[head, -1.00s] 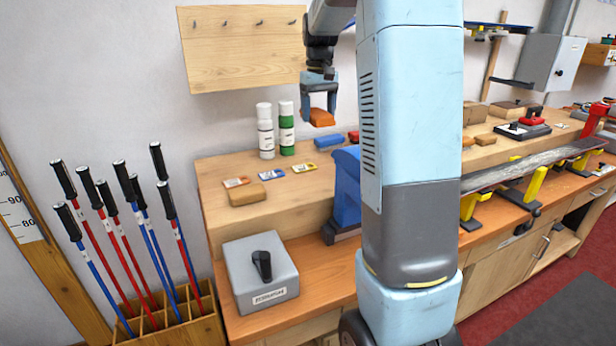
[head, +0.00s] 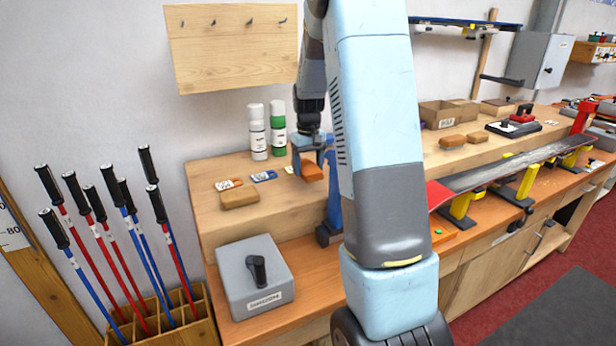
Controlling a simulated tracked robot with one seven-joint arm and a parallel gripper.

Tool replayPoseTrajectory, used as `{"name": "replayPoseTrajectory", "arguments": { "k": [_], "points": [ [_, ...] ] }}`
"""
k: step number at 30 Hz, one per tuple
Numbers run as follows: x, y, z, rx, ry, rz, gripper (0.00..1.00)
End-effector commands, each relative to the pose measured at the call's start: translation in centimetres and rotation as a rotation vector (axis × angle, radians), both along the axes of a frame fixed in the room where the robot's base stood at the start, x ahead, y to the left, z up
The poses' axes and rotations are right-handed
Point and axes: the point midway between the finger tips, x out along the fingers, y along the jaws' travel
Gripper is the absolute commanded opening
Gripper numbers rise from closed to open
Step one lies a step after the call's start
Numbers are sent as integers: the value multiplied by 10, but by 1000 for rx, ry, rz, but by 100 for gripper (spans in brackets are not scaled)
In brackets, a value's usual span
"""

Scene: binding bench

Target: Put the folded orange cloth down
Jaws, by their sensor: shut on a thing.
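The folded orange cloth (head: 312,173) is a small orange block shape in the head view. My gripper (head: 311,160) points down and is shut on it. The cloth appears to hang above the raised wooden shelf (head: 262,214) of the bench, near its front edge. I cannot tell the exact gap beneath it. A blue vise (head: 334,200) is just right of and below the cloth, partly hidden behind my arm.
Two bottles, one white (head: 257,132) and one green-labelled (head: 278,130), stand behind. A tan block (head: 239,197) and small cards lie on the shelf to the left. A grey box (head: 255,276) with a black knob is on the lower bench top. Ski poles (head: 120,230) stand at left.

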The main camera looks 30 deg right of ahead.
Motion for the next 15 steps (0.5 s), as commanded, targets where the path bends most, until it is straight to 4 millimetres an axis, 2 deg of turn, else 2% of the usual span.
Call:
{"name": "replayPoseTrajectory", "arguments": {
  "k": [9,15],
  "points": [
    [-1,0,-34,1,3,0,47],
    [0,0,-37,0,-1,0,47]
  ]
}}
